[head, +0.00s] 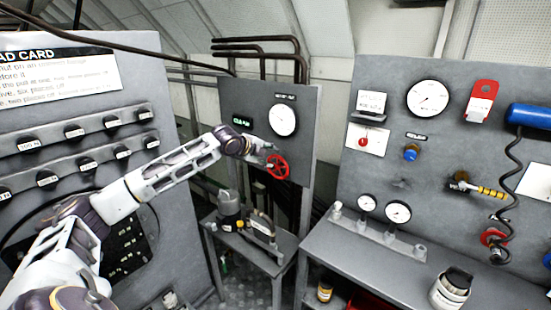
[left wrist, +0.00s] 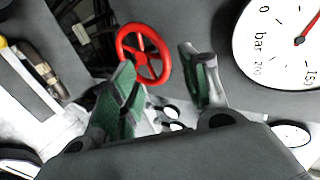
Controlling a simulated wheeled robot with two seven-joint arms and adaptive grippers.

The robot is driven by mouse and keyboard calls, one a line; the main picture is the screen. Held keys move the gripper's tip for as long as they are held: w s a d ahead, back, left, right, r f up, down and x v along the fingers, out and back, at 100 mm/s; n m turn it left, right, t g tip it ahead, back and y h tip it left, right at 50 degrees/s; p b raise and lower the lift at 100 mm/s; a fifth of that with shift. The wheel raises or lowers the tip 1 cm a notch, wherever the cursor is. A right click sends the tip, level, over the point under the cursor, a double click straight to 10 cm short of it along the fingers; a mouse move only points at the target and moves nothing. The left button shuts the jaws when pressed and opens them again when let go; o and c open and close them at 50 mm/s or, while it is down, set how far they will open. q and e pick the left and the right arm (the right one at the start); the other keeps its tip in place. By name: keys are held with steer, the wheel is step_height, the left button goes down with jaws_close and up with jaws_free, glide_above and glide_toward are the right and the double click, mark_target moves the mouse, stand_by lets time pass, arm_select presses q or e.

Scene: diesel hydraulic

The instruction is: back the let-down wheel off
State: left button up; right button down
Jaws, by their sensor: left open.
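The let-down wheel (head: 277,166) is a small red spoked handwheel on the grey panel (head: 235,100), below a round gauge (head: 283,120). My left gripper (head: 266,160) is at the wheel's left side in the head view. In the left wrist view the red wheel (left wrist: 144,53) shows beyond and between the green-padded fingers of my left gripper (left wrist: 165,85). The fingers stand apart with nothing held between them. I cannot tell whether a finger touches the rim. My right gripper is in neither view.
A small bench (head: 250,232) with a pump-like unit stands below the wheel panel. A grey board (head: 390,85) with gauges, a blue cylinder (head: 530,116) and a coiled hose is at the right. A load bank panel (head: 80,110) stands at the left, close to my left arm.

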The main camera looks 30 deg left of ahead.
mark_target(278, 159)
arm_select(q)
steer(key=p+x, duration=0.1)
steer(key=x, duration=0.5)
stand_by(0.4)
steer(key=shift+f, duration=0.1)
steer(key=c, duration=0.9)
steer(key=shift+f, duration=0.1)
jaws_close()
